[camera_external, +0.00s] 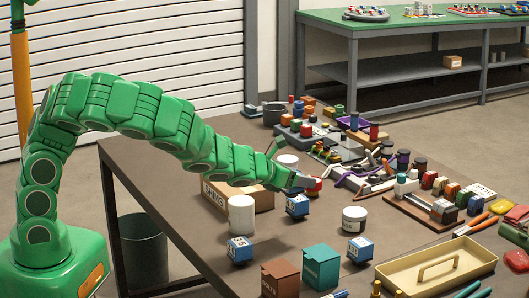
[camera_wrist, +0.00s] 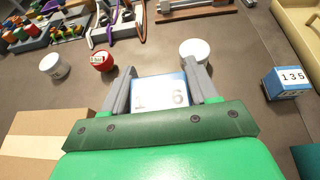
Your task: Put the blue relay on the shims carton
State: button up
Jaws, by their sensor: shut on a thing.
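My gripper (camera_external: 299,190) is shut on a blue relay (camera_external: 297,207), a small blue block with white numbered faces. In the wrist view the relay (camera_wrist: 160,96) sits between the two grey fingers. It appears to hang above the table; the exact gap is hard to tell. The shims carton (camera_external: 214,195) is a brown box marked SHIMS, left of my gripper, partly hidden behind a white cylinder and under my arm. In the wrist view the carton (camera_wrist: 35,145) is at the lower left, apart from the relay, its top bare where visible.
A white cylinder (camera_external: 241,216) stands in front of the carton. Similar blue blocks (camera_external: 240,249) (camera_external: 360,249) stand nearer the camera. A white jar (camera_external: 354,219) is right of my gripper, and a red round thing (camera_wrist: 103,61) is close by. Several parts crowd the table's far side.

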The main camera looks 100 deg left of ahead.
jog(key=s+a+r+m+t+h, duration=0.1)
jog(key=s+a+r+m+h, duration=0.1)
jog(key=s+a, duration=0.45)
jog(key=s+a+r+m+t+h, duration=0.2)
jog(key=s+a, duration=0.4)
jog(key=a, duration=0.2)
jog(key=s+a+f+m+h, duration=0.1)
jog(key=s, duration=0.6)
jog(key=shift+s+f, duration=0.1)
jog(key=shift+f, duration=3.8)
jog(key=shift+f, duration=0.1)
jog(key=o, duration=1.1)
jog(key=shift+o, duration=0.2)
jog(key=v, duration=1.2)
